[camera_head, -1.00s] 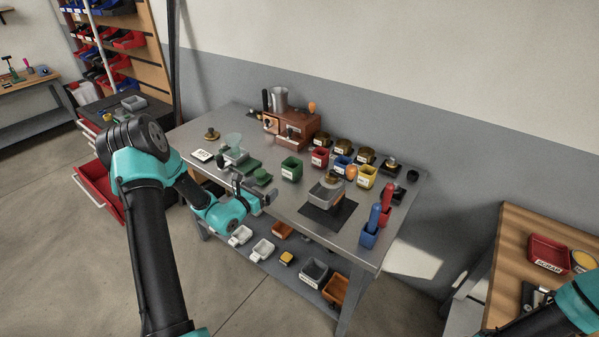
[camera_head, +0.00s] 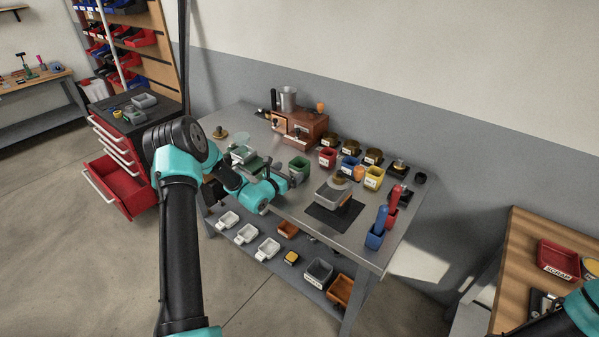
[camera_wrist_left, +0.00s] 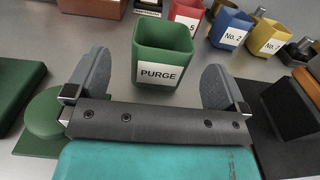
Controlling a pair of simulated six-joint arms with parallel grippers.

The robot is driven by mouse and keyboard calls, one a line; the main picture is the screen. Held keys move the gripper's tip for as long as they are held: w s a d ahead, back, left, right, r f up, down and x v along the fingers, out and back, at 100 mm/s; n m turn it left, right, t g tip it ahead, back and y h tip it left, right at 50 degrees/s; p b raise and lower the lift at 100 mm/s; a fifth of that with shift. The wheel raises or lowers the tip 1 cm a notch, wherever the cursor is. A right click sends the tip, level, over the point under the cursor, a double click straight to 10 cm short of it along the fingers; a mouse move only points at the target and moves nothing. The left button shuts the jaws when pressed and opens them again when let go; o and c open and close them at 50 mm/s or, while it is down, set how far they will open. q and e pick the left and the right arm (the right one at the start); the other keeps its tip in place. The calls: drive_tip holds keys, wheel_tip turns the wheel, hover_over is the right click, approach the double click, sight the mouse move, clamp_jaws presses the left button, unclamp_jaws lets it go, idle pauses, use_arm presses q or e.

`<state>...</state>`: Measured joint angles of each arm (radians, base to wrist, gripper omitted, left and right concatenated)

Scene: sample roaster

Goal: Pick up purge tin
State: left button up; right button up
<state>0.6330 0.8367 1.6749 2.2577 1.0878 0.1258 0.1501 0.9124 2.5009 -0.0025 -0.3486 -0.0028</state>
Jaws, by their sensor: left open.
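The purge tin is a green, square, open-topped tin (camera_wrist_left: 163,50) with a white PURGE label, upright on the metal table. The tin is beyond the fingertips and does not look gripped. My right gripper is not visible; only part of my right arm shows at the lower right.
Red (camera_head: 327,157), blue (camera_head: 348,165) and yellow (camera_head: 374,178) tins stand right of the purge tin. A grey container (camera_head: 333,196) sits on a dark mat to the right. A green round object (camera_wrist_left: 46,113) lies left of the gripper. The roaster (camera_head: 304,130) is behind.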

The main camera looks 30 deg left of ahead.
sight(304, 160)
use_arm(q)
drive_tip(key=shift+w+d, duration=0.1)
drive_tip(key=shift+w, duration=0.6)
drive_tip(key=shift+w+d+r, duration=0.1)
drive_tip(key=shift+w+d, duration=0.05)
drive_tip(key=shift+w, duration=0.7)
drive_tip(key=shift+w+d+f, duration=0.1)
drive_tip(key=shift+w+d, duration=0.1)
drive_tip(key=shift+w, duration=0.65)
drive_tip(key=shift+w+d+r, duration=0.1)
drive_tip(key=shift+w+d, duration=0.05)
drive_tip(key=shift+w, duration=0.7)
drive_tip(key=shift+c, duration=0.3)
drive_tip(key=c, duration=1)
